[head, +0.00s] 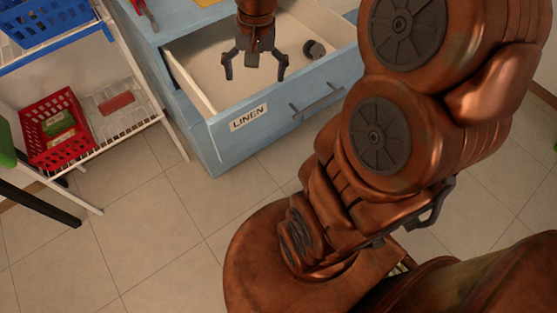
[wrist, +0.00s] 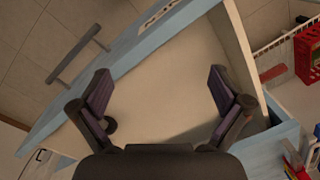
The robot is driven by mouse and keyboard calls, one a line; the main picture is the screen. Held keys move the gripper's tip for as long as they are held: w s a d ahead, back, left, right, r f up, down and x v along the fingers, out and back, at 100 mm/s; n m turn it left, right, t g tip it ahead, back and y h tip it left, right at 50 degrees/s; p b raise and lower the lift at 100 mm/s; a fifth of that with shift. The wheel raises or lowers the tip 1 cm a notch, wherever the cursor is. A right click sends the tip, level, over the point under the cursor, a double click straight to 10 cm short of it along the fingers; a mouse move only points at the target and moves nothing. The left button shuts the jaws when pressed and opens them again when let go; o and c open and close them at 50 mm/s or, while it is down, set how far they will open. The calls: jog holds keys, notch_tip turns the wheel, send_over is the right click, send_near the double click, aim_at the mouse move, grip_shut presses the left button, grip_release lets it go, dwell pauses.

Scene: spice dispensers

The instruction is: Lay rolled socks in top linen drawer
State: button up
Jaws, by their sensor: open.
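The top linen drawer (head: 205,77) of the blue cabinet is pulled open, with a "LINEN" label and a grey bar handle on its front. A small dark grey roll, apparently the rolled socks (head: 314,49), lies on the drawer floor toward the right. It also seems to show in the wrist view as a dark round shape (wrist: 109,125), partly hidden behind the left finger. My gripper (head: 255,73) points down over the drawer, left of the roll and apart from it. In the wrist view my gripper (wrist: 160,75) is open, with nothing between its fingers.
A white rack left of the cabinet holds a red basket (head: 57,130), a reddish block (head: 116,103) and a blue basket (head: 48,20). Red and yellow items sit on the cabinet top. The drawer walls surround my gripper. Tiled floor in front is clear.

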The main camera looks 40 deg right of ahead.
jog(key=s+a+f+n+g, duration=0.1)
jog(key=s+a+n, duration=0.1)
jog(key=s, duration=0.4)
jog(key=s+a+f+n+g, duration=0.1)
jog(key=s+a+n, duration=0.1)
jog(key=s+a, duration=0.2)
jog(key=s+a+f+n+h, duration=0.1)
jog(key=s+a+n, duration=0.2)
jog(key=s, duration=0.6)
jog(key=shift+s+f+g, duration=0.15)
jog(key=shift+s+g, duration=0.05)
jog(key=shift+g, duration=0.2)
jog(key=s+p+v, duration=0.3)
jog(key=p+v, duration=0.9)
jog(key=shift+w+r+t, duration=0.4)
jog(key=shift+w+r, duration=0.1)
jog(key=shift+r, duration=0.2)
